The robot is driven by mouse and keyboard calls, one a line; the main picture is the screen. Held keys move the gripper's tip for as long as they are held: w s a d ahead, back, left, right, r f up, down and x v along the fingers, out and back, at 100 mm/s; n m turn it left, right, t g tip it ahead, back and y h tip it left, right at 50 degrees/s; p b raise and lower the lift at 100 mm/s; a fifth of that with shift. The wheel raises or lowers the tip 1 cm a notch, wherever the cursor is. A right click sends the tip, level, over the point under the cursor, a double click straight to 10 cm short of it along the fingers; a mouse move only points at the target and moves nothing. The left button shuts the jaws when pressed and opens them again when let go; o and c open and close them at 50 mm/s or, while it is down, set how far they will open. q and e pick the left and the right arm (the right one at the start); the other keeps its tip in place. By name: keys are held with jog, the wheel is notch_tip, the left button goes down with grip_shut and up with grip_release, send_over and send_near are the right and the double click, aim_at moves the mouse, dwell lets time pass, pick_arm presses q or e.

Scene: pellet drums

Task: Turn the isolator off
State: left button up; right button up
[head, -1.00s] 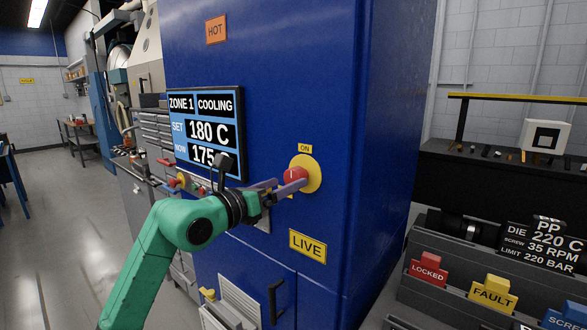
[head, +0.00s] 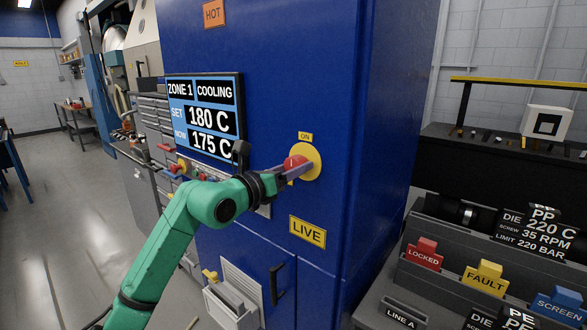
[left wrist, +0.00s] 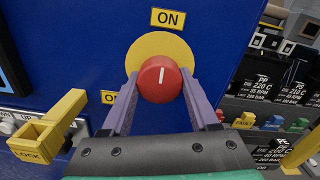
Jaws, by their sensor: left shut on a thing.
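The isolator is a red rotary knob (left wrist: 160,82) on a round yellow plate (head: 313,161), set in the blue cabinet's front. In the left wrist view its white mark points upward toward the ON label (left wrist: 168,18). A second label, partly hidden, shows at the plate's left (left wrist: 109,97). My left gripper (head: 296,168) has its fingers on either side of the knob and is shut on it; in the left wrist view its purple fingers (left wrist: 160,88) flank the knob. A yellow LIVE sign (head: 307,232) sits below. My right gripper is not in view.
A screen (head: 205,116) left of the knob reads cooling, set 180 C, now 175 C. A yellow LOCK piece (left wrist: 45,130) protrudes left in the wrist view. A rack of tags (head: 450,258) stands right of the blue cabinet (head: 300,60). Open floor lies left.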

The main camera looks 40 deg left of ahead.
pick_arm(q)
jog(key=n+p, duration=0.1)
jog(key=n, duration=0.2)
jog(key=shift+r+n, duration=0.1)
jog(key=shift+n, duration=0.3)
jog(key=n+p, duration=0.2)
jog(key=n, duration=0.1)
jog(key=shift+d+r+n, duration=0.1)
jog(key=shift+n, duration=0.2)
jog(key=n+p, duration=0.6)
jog(key=shift+r, duration=0.15)
jog(key=shift+n+p, duration=0.75)
jog(key=shift+n, duration=0.15)
jog(key=shift+f+n, duration=0.25)
jog(key=shift+n, duration=0.95)
